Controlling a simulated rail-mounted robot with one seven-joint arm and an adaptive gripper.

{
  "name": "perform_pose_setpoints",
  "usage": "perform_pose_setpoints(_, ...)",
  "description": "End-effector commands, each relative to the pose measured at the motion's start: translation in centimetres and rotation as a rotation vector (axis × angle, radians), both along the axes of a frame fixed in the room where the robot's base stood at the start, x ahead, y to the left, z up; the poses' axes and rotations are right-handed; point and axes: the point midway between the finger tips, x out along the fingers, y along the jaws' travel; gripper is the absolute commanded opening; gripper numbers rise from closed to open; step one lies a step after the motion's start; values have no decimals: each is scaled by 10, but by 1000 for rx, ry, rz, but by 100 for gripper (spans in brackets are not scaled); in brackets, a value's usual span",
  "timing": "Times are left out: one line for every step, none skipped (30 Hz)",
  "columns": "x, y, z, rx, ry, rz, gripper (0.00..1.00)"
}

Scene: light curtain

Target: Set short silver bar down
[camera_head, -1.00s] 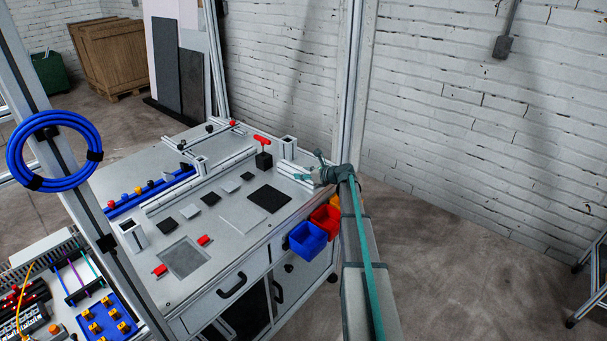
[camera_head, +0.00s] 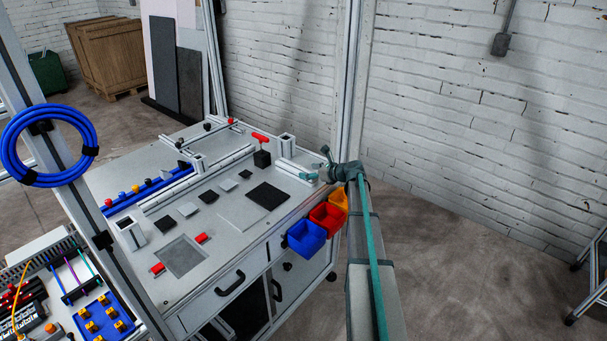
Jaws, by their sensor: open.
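The short silver bar (camera_head: 296,169) appears to lie on the grey workbench top (camera_head: 225,180) near its right back edge. My gripper (camera_head: 317,164) is at the right end of the bar, with its teal fingers spread apart. One finger points up and the other lies low beside the bar's end. The jaws are open, and no bar shows between them. The small size hides whether a finger still touches the bar.
A square silver post (camera_head: 286,145) and a black block with a red handle (camera_head: 262,157) stand close behind the bar. A black square plate (camera_head: 268,196) lies in front.

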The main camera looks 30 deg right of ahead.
Motion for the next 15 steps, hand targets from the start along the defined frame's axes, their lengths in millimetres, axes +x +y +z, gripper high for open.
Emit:
perform_pose_setpoints(-12,-4,2,0,-1,-2,71)
perform_pose_setpoints(-17,-5,4,0,0,-1,71)
perform_pose_setpoints(-23,-9,7,0,0,-2,71)
perform_pose_setpoints(-28,-11,10,0,0,-2,71)
perform_pose_setpoints(-33,-13,12,0,0,-2,71)
perform_pose_setpoints(-38,-16,15,0,0,-1,71)
perform_pose_setpoints(-42,-17,17,0,0,-1,71)
perform_pose_setpoints(-46,-19,19,-1,0,-2,71)
perform_pose_setpoints(-50,-22,21,-1,1,-1,71)
perform_pose_setpoints(-53,-23,22,-1,1,-1,71)
perform_pose_setpoints(-55,-24,23,0,1,0,71)
perform_pose_setpoints(-58,-26,24,0,1,0,71)
perform_pose_setpoints(-60,-26,25,0,1,0,71)
perform_pose_setpoints(-61,-27,26,0,1,0,71)
perform_pose_setpoints(-62,-28,27,0,1,0,71)
